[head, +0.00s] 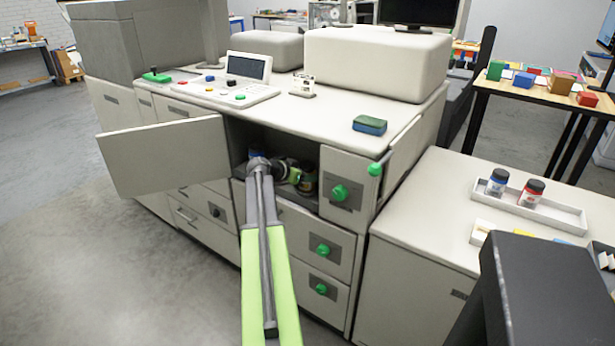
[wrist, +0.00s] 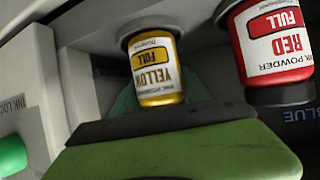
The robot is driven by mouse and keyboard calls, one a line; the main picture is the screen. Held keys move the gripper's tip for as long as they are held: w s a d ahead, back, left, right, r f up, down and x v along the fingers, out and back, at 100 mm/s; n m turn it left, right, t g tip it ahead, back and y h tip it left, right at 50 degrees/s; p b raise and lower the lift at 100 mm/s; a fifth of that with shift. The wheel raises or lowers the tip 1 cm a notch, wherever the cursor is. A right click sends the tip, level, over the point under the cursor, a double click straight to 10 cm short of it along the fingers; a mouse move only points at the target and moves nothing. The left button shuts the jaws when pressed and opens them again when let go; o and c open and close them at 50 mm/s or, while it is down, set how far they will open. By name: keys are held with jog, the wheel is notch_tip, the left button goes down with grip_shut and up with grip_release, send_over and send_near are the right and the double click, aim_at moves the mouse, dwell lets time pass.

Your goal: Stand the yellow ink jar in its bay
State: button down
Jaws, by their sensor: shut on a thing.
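The yellow ink jar (wrist: 158,72), labelled YELLOW and FULL, is between the green fingers of my gripper (wrist: 165,108) in the wrist view, where its label appears upside down. My gripper (head: 290,174) is shut on it, inside the open compartment (head: 237,140) of the big machine. In the head view the jar is mostly hidden by the gripper and the shadow. I cannot tell whether its base touches the compartment floor.
A red FULL jar (wrist: 275,50) stands close beside the yellow one. The compartment's door (head: 165,155) hangs open at left; a panel with a green knob (head: 340,193) is at right. A white tray (head: 540,208) with two jars sits on the right cabinet.

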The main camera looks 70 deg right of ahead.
jog(key=c, duration=0.5)
grip_release()
jog(key=shift+r+p, duration=0.2)
jog(key=shift+p, duration=0.1)
jog(key=p+v, duration=0.5)
jog(key=v, duration=0.7)
jog(key=shift+a+f+p, duration=0.1)
jog(key=shift+p, duration=0.2)
